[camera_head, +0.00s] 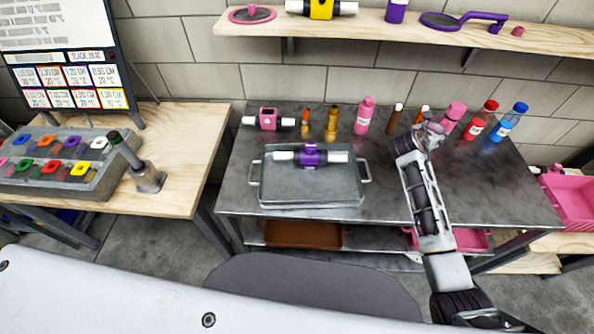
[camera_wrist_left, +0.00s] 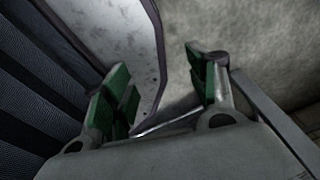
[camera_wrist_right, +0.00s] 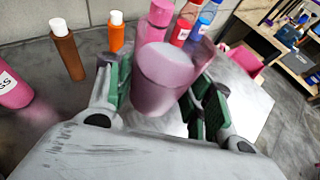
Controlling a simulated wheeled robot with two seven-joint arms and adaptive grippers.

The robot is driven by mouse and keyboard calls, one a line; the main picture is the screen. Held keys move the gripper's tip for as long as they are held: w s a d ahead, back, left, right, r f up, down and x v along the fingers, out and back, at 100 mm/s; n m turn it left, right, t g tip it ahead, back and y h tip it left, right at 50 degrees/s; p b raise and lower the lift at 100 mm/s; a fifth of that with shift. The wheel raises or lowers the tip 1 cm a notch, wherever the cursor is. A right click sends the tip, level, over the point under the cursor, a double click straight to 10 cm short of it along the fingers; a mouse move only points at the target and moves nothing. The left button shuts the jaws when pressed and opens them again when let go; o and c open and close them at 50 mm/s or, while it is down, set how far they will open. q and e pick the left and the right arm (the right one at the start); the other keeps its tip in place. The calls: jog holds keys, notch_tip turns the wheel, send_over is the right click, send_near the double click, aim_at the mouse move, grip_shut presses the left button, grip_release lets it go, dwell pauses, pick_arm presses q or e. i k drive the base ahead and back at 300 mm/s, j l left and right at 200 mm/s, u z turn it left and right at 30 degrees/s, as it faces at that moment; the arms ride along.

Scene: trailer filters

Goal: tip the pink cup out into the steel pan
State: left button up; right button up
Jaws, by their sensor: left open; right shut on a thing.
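The pink cup (camera_wrist_right: 168,80) is translucent, with a pale fill at its top. It sits between the green-padded fingers of my right gripper (camera_wrist_right: 162,96), which is shut on it. In the head view, my right gripper (camera_head: 430,133) is over the right part of the steel table, and the cup is mostly hidden there. The steel pan (camera_head: 270,188) is a grey rectangular tray with side handles, left of my right gripper. A purple and white filter (camera_head: 310,155) lies across its far part. My left gripper (camera_wrist_left: 160,88) is open and empty, outside the head view.
Behind my right gripper stand a pink bottle (camera_head: 455,112), a red bottle (camera_head: 482,120) and a blue bottle (camera_head: 510,123). Another pink bottle (camera_head: 364,116) and a brown bottle (camera_head: 394,118) stand farther left. A wooden shelf (camera_head: 380,28) hangs above. Bare table lies right of the pan.

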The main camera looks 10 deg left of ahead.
aim_at(281, 184)
jog(key=k+j+u, duration=0.2)
jog(key=j, duration=0.15)
jog(key=j+u, duration=0.2)
jog(key=j, duration=0.2)
jog(key=k+j+u, duration=0.2)
jog(key=j, duration=0.2)
jog(key=i, duration=0.05)
